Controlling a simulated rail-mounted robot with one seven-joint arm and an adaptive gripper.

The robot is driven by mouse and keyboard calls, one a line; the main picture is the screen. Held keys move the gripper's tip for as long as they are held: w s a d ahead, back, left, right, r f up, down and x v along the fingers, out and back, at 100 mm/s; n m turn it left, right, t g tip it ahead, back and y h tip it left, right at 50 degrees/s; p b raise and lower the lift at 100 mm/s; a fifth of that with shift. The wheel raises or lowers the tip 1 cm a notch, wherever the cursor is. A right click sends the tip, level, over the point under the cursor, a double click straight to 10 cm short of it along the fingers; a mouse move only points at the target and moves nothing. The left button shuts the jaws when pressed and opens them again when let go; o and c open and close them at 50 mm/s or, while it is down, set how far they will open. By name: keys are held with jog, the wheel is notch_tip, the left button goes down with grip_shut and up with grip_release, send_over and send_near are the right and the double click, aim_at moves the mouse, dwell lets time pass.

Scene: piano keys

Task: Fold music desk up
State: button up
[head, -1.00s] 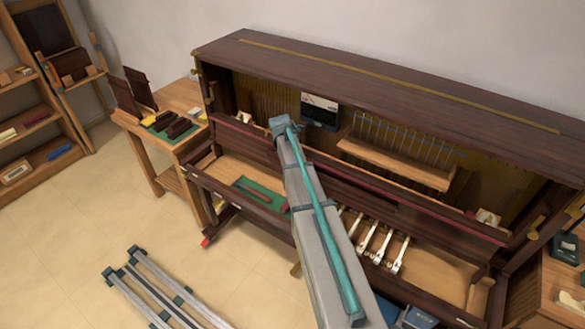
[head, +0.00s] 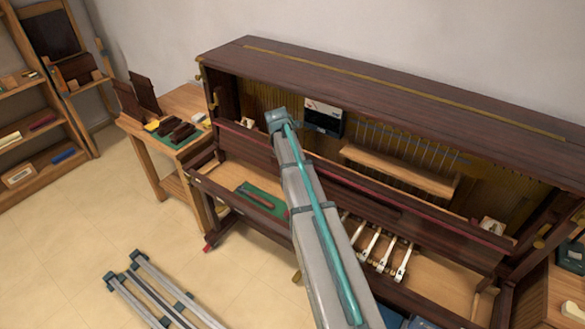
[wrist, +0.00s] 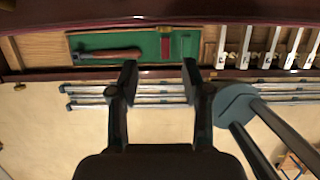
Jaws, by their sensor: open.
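The upright piano (head: 340,75) stands open at the front. A long dark board with a red edge (head: 400,205) runs across its front above the key bed; I cannot tell for sure whether this is the music desk. A dark red-brown edge also crosses the top of the wrist view (wrist: 150,12). My gripper (wrist: 159,78) is open and empty, fingers well apart, over the front rail of the key bed. In the head view my arm hides the gripper and part of the board.
A wooden side table (head: 190,100) holds dark parts at the left. Metal rails (head: 160,290) lie on the floor.

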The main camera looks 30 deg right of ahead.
jog(key=s+a+f+h+b, duration=0.2)
jog(key=f+b, duration=0.2)
jog(key=f, duration=0.2)
jog(key=s+a+f+n+h+b, duration=0.1)
jog(key=s+a+f+h+b, duration=0.1)
jog(key=f+b, duration=0.2)
jog(key=s+a+f+h+b, duration=0.1)
jog(key=a+f+b, duration=0.1)
jog(key=f, duration=0.6)
jog(key=shift+s+a+f+n+h+b, duration=0.35)
jog(key=shift+s+a+n+h+b, duration=0.05)
jog(key=shift+b, duration=0.5)
jog(key=shift+s+d+f+t+h+b, duration=0.1)
jog(key=shift+s+f+t+h+b, duration=0.2)
jog(key=shift+t+h+b, duration=0.3)
jog(key=shift+s+r+t+h+b, duration=0.15)
jog(key=shift+r+t+h+b, duration=0.2)
jog(key=shift+h+b, duration=0.5)
notch_tip(320, 180, up, 8)
jog(key=w+m+t+h, duration=0.2)
jog(key=t+h, duration=0.2)
jog(key=t, duration=0.2)
jog(key=p+x, duration=0.2)
jog(key=x, duration=0.8)
jog(key=shift+d+p, duration=0.2)
jog(key=shift+p, duration=0.15)
jog(key=shift+g, duration=0.25)
